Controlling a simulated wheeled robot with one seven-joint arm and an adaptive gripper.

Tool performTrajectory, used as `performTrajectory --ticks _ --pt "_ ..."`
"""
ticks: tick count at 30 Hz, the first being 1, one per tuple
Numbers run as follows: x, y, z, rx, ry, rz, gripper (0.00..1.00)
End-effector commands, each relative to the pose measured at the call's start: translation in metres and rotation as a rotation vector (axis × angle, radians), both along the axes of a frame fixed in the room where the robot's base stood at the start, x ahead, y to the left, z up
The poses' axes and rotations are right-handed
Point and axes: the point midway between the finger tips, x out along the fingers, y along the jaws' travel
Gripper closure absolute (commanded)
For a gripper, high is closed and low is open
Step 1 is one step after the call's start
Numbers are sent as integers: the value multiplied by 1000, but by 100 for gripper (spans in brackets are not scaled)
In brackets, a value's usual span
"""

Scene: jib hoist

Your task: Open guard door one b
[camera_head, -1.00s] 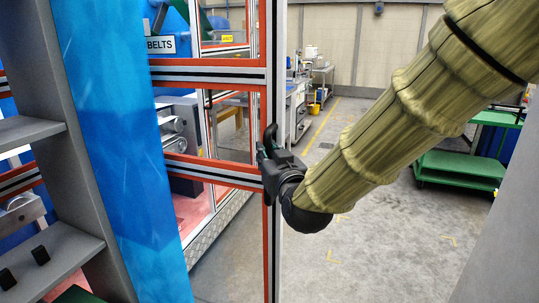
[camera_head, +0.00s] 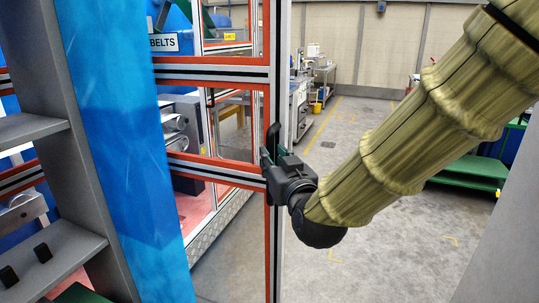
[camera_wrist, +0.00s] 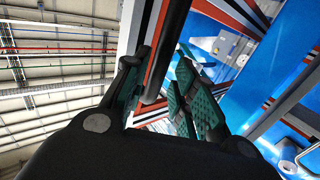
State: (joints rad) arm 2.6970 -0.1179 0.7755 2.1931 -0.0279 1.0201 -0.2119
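The guard door (camera_head: 277,230) is a panel of grey metal profile with red-orange edging, and its upright edge stands left of the picture's middle in the head view. My gripper (camera_head: 270,155) is at that edge, with a dark upright handle (camera_head: 273,137) by its fingers. In the wrist view a dark bar (camera_wrist: 160,70), which looks like the handle, lies between the green-padded fingers of my gripper (camera_wrist: 163,88). It is close to the left finger, and a gap shows to the right fingers. The fingers look open around it. Whether they touch it is unclear.
A blue panel (camera_head: 120,150) and a grey stepped frame (camera_head: 75,150) stand close on the left. A green cart (camera_head: 470,172) is at the right behind my arm. Workbenches and a yellow bucket (camera_head: 317,107) stand farther back. Grey floor (camera_head: 370,255) is clear right of the door.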

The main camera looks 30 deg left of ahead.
Motion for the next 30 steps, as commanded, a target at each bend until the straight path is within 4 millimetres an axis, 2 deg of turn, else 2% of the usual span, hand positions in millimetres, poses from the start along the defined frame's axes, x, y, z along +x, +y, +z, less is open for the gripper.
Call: performTrajectory --ticks 6,13,19,30 --pt "-30 -29 0 -1 1 1 73" --pt "-51 -51 0 0 0 1 73" --pt "-58 -58 0 1 -1 1 73" --pt "-59 -58 0 1 -1 1 73"
